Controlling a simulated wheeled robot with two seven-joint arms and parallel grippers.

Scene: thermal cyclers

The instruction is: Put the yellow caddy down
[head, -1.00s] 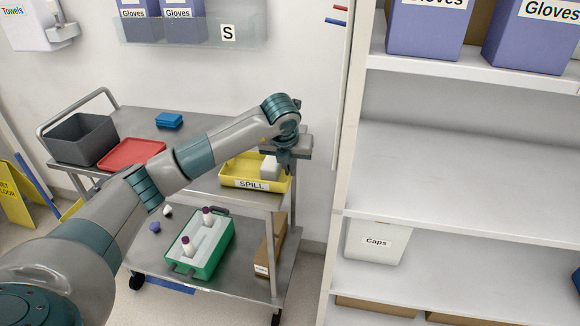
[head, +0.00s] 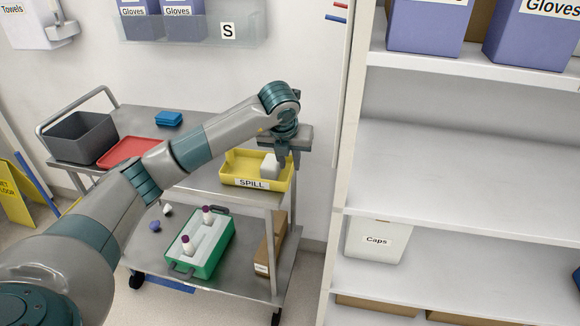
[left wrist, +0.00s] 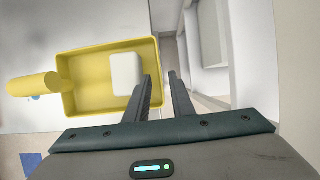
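The yellow caddy (head: 230,181), labelled SPILL, sits on the right end of the cart's top shelf and looks level. A white block lies inside it (head: 269,166). My left gripper (head: 287,163) is at the caddy's right end, with its fingers pointing down and spread apart. In the left wrist view, the caddy (left wrist: 85,106) fills the left side, and its right wall lines up near the gap between my open fingers (left wrist: 163,76). I see nothing gripped between them. Whether a finger touches the wall is unclear. My right gripper is not in view.
The cart's top shelf (head: 140,119) also holds a grey bin (head: 80,138), a red tray (head: 132,152) and a blue item (head: 168,118). A green rack (head: 212,250) stands on its lower shelf. White shelving (head: 450,165) rises close on the right.

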